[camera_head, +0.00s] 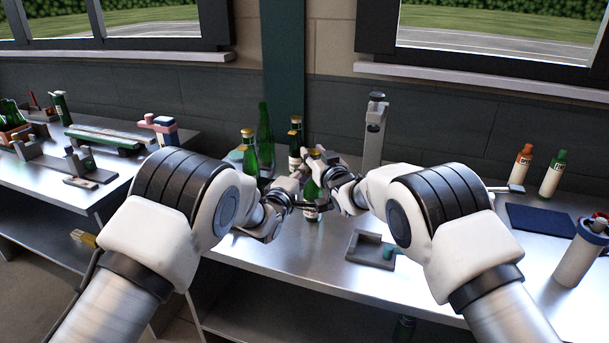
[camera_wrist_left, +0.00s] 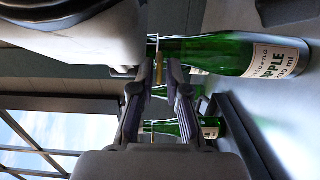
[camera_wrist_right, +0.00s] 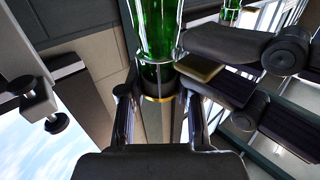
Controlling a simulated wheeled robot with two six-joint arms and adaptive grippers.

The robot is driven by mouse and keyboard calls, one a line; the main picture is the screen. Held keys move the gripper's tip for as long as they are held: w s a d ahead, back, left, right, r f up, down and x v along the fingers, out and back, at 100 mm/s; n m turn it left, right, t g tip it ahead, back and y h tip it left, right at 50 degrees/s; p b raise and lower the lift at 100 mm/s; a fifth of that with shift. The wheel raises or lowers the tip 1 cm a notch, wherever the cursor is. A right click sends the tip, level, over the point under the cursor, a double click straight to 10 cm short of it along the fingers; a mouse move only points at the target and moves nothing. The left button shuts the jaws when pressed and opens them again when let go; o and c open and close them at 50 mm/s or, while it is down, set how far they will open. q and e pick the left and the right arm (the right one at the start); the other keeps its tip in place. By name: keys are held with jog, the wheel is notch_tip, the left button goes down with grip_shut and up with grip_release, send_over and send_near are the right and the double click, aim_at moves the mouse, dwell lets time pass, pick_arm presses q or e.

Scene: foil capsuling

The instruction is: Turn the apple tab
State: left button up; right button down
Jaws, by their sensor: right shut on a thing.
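The green apple bottle (camera_head: 312,189) stands upright on the metal table, and its apple label (camera_wrist_left: 272,60) shows in the left wrist view. My right gripper (camera_wrist_right: 160,108) is shut on the bottle's neck, around a dark part with a gold band. A small flat gold tab (camera_wrist_right: 200,68) sticks out beside the neck in the right wrist view. My left gripper (camera_wrist_left: 157,78) is open at the side of the neck, with the tab between its fingers. In the head view the left gripper (camera_head: 302,180) and right gripper (camera_head: 320,158) partly hide the bottle top.
Several other green bottles stand close behind and left, including a gold-topped one (camera_head: 248,152). A grey tray (camera_head: 361,252) lies in front on the right.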

pick_arm(q)
jog(key=shift+d, duration=0.1)
jog(key=v, duration=1.2)
pick_arm(e)
jog(key=c, duration=0.7)
grip_release()
